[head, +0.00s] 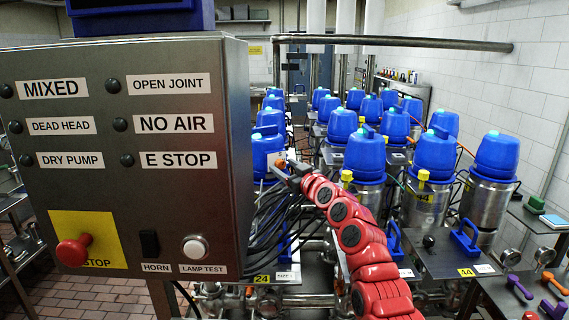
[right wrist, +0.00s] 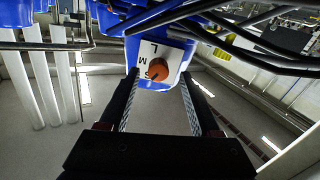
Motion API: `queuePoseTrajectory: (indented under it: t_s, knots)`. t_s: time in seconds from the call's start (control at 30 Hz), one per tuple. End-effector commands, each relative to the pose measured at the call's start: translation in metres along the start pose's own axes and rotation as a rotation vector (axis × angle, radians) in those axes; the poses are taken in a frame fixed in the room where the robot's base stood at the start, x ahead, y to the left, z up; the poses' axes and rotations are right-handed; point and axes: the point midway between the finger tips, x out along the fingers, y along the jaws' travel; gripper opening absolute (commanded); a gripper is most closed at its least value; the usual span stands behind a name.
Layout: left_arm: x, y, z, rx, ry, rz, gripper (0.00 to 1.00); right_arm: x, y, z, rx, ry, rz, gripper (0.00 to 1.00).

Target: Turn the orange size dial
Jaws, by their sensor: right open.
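The orange size dial (right wrist: 157,69) sits on a white plate (right wrist: 160,50) with the letters M and L, on a blue valve head. In the right wrist view the dial appears between the two open finger ends of my right gripper (right wrist: 159,80); I cannot tell whether they touch it. In the head view the dial (head: 279,163) is a small orange spot on a blue valve head (head: 266,146), just beyond the tips of my right gripper (head: 287,169). My left gripper is not in view.
A grey control panel (head: 110,190) with a red stop button (head: 73,250) stands close on the left. Black cables (head: 268,215) hang beside the valve. Several other blue-topped valves (head: 497,155) stand in rows to the right and behind. Dark cables cross the top right of the wrist view.

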Motion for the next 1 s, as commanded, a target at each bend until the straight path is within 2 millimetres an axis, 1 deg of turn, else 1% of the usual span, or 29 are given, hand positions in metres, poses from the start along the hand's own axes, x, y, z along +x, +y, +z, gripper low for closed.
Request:
queuePoseTrajectory:
  t_s: [0.03, 0.2, 0.53, 0.67, 0.7, 0.77, 0.8, 0.9, 1.0]
  knots:
    - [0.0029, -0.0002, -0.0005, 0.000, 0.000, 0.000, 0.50, 0.0030, 0.0000, -0.0011, 0.000, -0.003, 0.000, 0.64]
    - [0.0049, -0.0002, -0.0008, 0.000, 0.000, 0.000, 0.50, 0.0085, 0.0014, 0.0011, 0.004, -0.004, 0.004, 0.64]
    - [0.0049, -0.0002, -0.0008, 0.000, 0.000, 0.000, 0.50, 0.0096, 0.0019, 0.0017, 0.004, -0.003, 0.007, 0.64]
    - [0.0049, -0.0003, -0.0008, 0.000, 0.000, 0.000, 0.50, 0.0095, 0.0020, 0.0014, 0.004, -0.003, 0.007, 0.41]
    - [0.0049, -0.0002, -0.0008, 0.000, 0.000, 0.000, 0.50, 0.0095, 0.0021, 0.0014, 0.004, -0.003, 0.007, 0.33]
    - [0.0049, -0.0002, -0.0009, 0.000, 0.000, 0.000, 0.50, 0.0095, 0.0020, 0.0014, 0.004, -0.003, 0.007, 0.23]
    - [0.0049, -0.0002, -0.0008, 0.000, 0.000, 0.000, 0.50, 0.0095, 0.0020, 0.0013, 0.004, -0.003, 0.007, 0.15]
    - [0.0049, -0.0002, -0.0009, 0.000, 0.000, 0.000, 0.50, 0.0094, 0.0021, 0.0012, 0.004, -0.002, 0.007, 0.00]
    - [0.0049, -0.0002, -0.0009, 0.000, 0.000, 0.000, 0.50, 0.0094, 0.0021, 0.0013, 0.004, -0.003, 0.007, 0.00]
